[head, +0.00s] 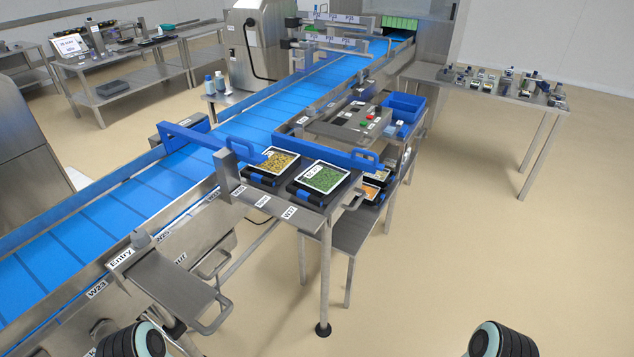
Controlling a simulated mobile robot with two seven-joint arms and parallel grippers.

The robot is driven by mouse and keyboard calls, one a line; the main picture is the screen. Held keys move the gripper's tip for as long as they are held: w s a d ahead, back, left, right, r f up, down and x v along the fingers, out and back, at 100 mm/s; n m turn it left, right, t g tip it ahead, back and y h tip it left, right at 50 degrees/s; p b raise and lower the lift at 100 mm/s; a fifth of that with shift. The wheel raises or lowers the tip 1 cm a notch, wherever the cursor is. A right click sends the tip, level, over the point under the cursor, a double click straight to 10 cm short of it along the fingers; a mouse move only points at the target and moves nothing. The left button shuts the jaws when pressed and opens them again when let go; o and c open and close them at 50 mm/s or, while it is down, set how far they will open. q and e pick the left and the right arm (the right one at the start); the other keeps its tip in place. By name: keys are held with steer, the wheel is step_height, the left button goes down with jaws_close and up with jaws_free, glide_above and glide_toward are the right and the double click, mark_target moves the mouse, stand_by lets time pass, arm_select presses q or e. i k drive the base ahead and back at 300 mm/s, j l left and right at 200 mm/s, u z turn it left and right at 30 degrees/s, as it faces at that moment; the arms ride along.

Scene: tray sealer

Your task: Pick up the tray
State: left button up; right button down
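Two black trays sit side by side on the small steel side table (335,212) next to the conveyor. The left one is a tray with a yellow food picture on top (274,163). The right one is a tray with a green food picture on top (321,177). More dark trays, one with an orange top (370,192), lie on a lower level behind the table and are partly hidden. The pictures do not show which tray the task means. Neither of my grippers is in view; only dark rounded parts of my arms show at the bottom edge.
A blue conveyor (160,196) runs diagonally from lower left to the back. A blue bar (305,148) crosses just behind the trays. A control box (352,126) and blue bin (404,106) stand beyond. The floor (480,240) at right is clear.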

mark_target(318, 185)
steer(key=u, duration=0.4)
steer(key=l+u, duration=0.15)
steer(key=u, duration=0.25)
steer(key=l+u, duration=0.1)
steer(key=u, duration=0.3)
steer(key=l+u, duration=0.1)
steer(key=u, duration=0.3)
steer(key=l+u, duration=0.45)
steer(key=k+l+u, duration=0.15)
steer(key=l+u, duration=0.35)
steer(key=k+l+u, duration=0.2)
steer(key=l, duration=0.25)
steer(key=k+l+u, duration=0.25)
steer(key=l, duration=0.2)
steer(key=k, duration=0.05)
